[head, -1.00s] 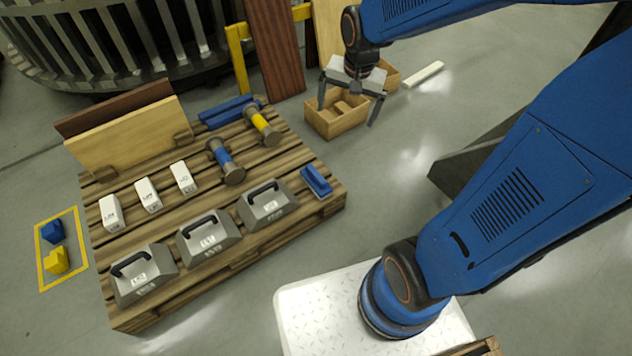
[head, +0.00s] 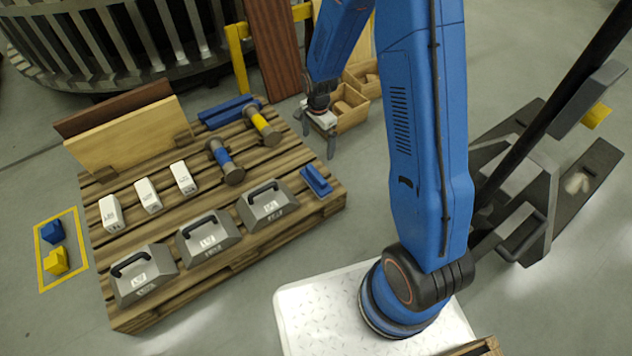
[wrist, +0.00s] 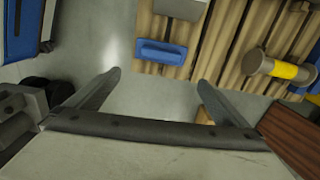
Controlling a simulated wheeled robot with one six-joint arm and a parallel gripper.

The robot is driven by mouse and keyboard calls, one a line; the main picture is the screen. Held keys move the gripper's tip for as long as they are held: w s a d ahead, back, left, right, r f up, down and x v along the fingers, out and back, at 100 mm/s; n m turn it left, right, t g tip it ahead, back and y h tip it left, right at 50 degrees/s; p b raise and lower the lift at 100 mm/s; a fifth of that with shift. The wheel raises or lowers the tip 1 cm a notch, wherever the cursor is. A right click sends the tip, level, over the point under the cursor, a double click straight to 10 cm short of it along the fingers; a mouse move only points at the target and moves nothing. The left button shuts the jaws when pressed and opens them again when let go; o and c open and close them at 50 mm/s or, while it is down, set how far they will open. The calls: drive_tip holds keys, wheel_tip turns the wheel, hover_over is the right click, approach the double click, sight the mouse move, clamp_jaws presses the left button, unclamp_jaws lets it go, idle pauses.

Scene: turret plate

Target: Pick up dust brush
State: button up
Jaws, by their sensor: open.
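The dust brush appears to be the small blue block-like item (head: 316,181) lying near the right edge of the wooden pallet (head: 325,207). It also shows in the wrist view, as a blue shape (wrist: 161,53) at the upper middle, beyond my fingers. Its bristles cannot be made out. My gripper (head: 319,143) is above and behind the brush in the head view, near the pallet's far right corner. The gripper (wrist: 158,100) is open, with nothing between its fingers and clear space between it and the brush.
Wooden boxes (head: 352,118) sit behind my gripper. A dark stand (head: 520,190) is at right.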

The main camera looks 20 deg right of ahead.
sight(316, 173)
drive_tip(key=shift+m, duration=0.3)
drive_tip(key=f, duration=1.9)
drive_tip(key=shift+w+a+f, duration=0.2)
drive_tip(key=shift+a+f, duration=0.05)
drive_tip(key=shift+f, duration=0.1)
drive_tip(key=c, duration=1.4)
drive_tip(key=shift+r, duration=5.05)
drive_tip(key=o, duration=0.9)
drive_tip(key=shift+c, duration=0.6)
